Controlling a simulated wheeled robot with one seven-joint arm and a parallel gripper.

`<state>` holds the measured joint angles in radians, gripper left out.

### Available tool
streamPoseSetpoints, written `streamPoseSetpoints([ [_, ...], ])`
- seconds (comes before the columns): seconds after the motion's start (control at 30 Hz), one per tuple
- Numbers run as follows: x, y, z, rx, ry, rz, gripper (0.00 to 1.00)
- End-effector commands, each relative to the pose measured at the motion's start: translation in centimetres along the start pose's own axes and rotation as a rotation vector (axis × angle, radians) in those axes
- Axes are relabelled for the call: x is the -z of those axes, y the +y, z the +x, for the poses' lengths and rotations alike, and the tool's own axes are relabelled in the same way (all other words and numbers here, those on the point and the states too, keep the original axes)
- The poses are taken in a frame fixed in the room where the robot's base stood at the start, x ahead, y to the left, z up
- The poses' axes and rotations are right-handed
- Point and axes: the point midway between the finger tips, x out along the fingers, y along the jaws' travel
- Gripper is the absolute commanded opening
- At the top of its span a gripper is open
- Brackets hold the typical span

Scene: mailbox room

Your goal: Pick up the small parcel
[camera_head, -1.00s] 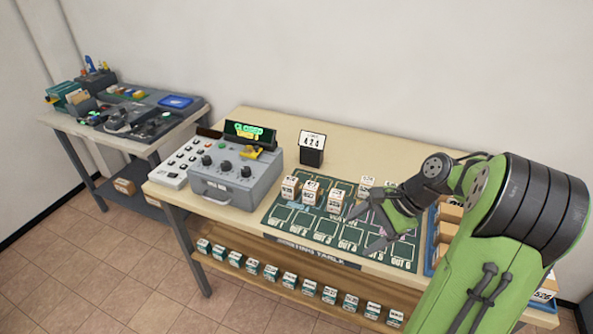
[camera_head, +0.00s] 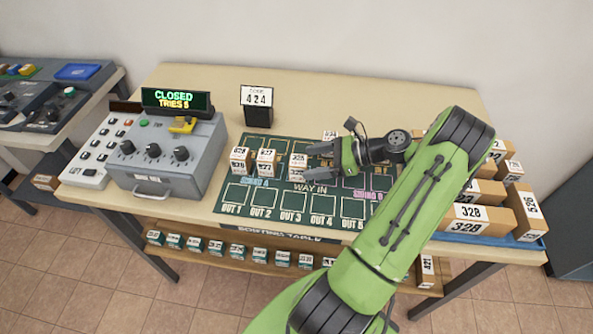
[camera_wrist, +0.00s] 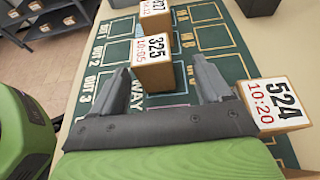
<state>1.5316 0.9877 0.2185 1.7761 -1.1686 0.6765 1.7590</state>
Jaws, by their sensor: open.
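Several small cardboard parcels with white number labels stand on the green sorting mat (camera_head: 235,205); which one is the task's parcel I cannot tell. The parcel marked 325 (camera_wrist: 152,72) is ahead of my gripper (camera_wrist: 160,66), between the two dark fingers in the wrist view. It seems to be the rightmost of the front row (camera_head: 298,163) in the head view. My gripper (camera_head: 311,162) is open and empty, low over the mat, its fingers pointing left toward that parcel. Contact cannot be made out. A parcel marked 524 (camera_wrist: 268,105) stands just beside the right finger.
A grey control box (camera_head: 165,160) with a "CLOSED TRIES 5" display (camera_head: 175,100) stands left of the mat. A black stand showing 424 (camera_head: 257,108) is behind. Larger boxes (camera_head: 465,225) fill a blue tray at right. Small boxes line the lower shelf.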

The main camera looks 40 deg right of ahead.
Motion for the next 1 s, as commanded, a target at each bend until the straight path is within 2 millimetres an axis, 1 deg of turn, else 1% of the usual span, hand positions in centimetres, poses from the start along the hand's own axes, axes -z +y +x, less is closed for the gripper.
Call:
streamPoseSetpoints([
  [0.03,0.2,0.1,0.8,-0.003,0.000,-0.001,0.78],
  [0.17,0.2,0.2,2.3,-0.002,0.001,0.000,0.78],
  [0.3,0.6,0.7,5.0,-0.004,0.001,-0.001,0.78],
  [0.4,0.4,0.6,6.4,-0.002,0.001,-0.001,0.78],
  [0.47,0.3,0.6,6.7,-0.001,0.001,-0.001,0.78],
  [0.63,0.1,0.6,6.7,0.001,0.001,-0.001,0.78],
  [0.67,0.1,0.6,6.7,0.000,0.001,-0.001,0.76],
  [1.0,0.1,0.6,6.7,0.000,0.001,-0.001,0.24],
])
